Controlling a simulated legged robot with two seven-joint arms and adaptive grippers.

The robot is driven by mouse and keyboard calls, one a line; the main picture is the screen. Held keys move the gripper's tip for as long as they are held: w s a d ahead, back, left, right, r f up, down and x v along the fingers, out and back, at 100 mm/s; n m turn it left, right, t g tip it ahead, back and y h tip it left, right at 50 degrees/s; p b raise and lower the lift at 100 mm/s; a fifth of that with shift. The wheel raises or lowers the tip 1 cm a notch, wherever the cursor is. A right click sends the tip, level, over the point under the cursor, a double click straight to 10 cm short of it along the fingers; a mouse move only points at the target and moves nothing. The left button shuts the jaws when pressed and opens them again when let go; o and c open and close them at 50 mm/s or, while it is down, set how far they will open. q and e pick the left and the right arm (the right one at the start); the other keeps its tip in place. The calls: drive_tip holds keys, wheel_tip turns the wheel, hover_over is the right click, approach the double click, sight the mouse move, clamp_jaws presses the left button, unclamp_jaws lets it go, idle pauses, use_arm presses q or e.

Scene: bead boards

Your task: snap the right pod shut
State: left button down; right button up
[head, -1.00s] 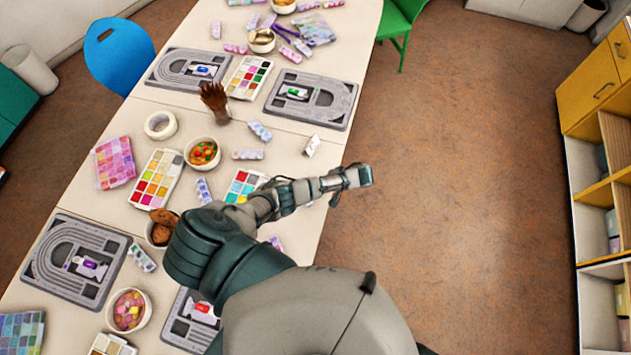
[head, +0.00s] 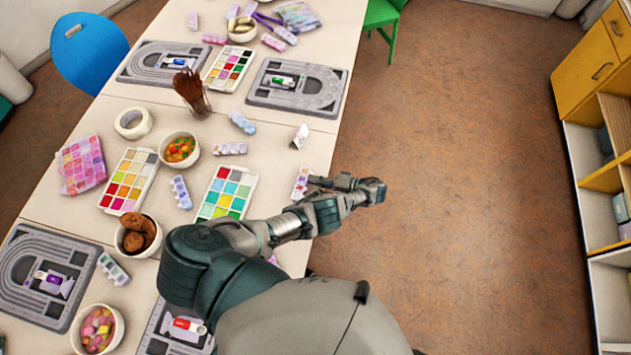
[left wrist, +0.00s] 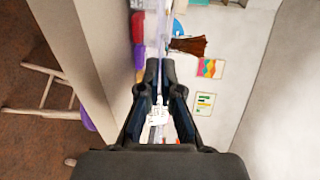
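Several small pastel pods lie on the white table. One pod (head: 301,183) is near the right edge, just left of my left gripper (head: 315,181); I cannot tell if its lid is open. Farther back, a small whitish item (head: 300,137) with a raised face stands near the same edge; it may be an open pod. I cannot tell which is the right pod. In the left wrist view, the fingertips of my left gripper (left wrist: 161,72) are close together with nothing held. A pale item (left wrist: 157,115) shows behind, between the fingers. My right gripper is not in view.
Grey bead boards (head: 297,90), paint-like colour palettes (head: 226,193), a bowl of beads (head: 179,149), a bowl of cookies (head: 137,236) and a brush cup (head: 192,94) crowd the table. The floor right of the table is clear up to yellow cabinets (head: 588,75).

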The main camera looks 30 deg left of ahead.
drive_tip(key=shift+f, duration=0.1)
use_arm(q)
drive_tip(key=c, duration=1.4)
unclamp_jaws()
drive_tip(key=shift+o, duration=0.2)
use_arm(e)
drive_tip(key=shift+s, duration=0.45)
